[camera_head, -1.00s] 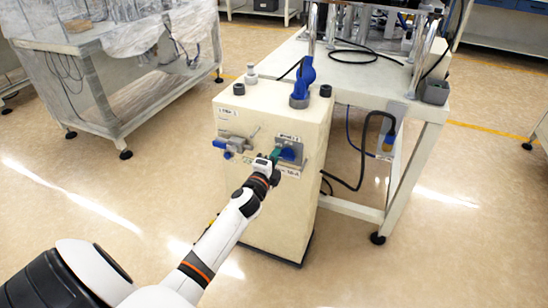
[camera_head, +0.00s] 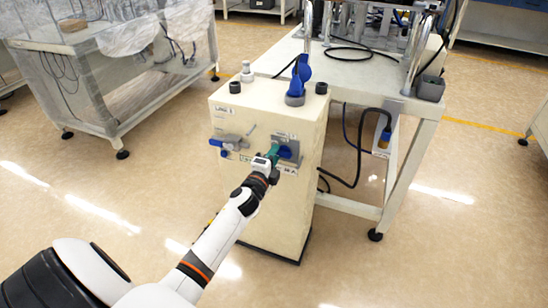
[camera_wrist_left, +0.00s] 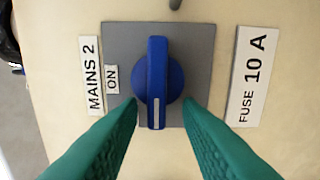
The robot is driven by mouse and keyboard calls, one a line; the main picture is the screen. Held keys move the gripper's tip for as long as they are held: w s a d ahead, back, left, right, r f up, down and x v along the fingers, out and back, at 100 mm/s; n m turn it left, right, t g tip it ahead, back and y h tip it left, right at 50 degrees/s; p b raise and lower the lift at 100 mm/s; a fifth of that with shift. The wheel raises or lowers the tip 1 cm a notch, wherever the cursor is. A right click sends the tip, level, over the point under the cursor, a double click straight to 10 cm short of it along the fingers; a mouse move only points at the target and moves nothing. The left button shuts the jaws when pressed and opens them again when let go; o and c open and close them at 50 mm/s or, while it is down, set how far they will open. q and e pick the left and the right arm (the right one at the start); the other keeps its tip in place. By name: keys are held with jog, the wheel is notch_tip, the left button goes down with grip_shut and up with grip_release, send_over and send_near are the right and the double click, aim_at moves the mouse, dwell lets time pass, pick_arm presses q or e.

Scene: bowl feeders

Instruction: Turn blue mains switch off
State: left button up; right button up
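The blue mains switch (camera_wrist_left: 157,80) is a round knob with a raised bar on a grey plate, beside the labels MAINS 2 and ON. The bar stands upright in the left wrist view, its white mark at the lower end, not towards ON at the left. In the head view the switch (camera_head: 285,152) is on the cream cabinet's front, partly hidden. My left gripper (camera_head: 272,155) is at it, its green fingers apart. In the wrist view the fingertips lie left and right of the knob; contact cannot be told. My right gripper is out of view.
The cream cabinet (camera_head: 240,200) also carries a second blue-handled switch (camera_head: 228,140) to the left and a blue lever (camera_head: 299,80) on top. A white table (camera_head: 360,75) with cables stands behind at the right. A covered bench (camera_head: 95,75) stands at the left. The floor around is clear.

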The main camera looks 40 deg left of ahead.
pick_arm(q)
jog(key=shift+a+r, duration=0.1)
jog(key=shift+a, duration=0.15)
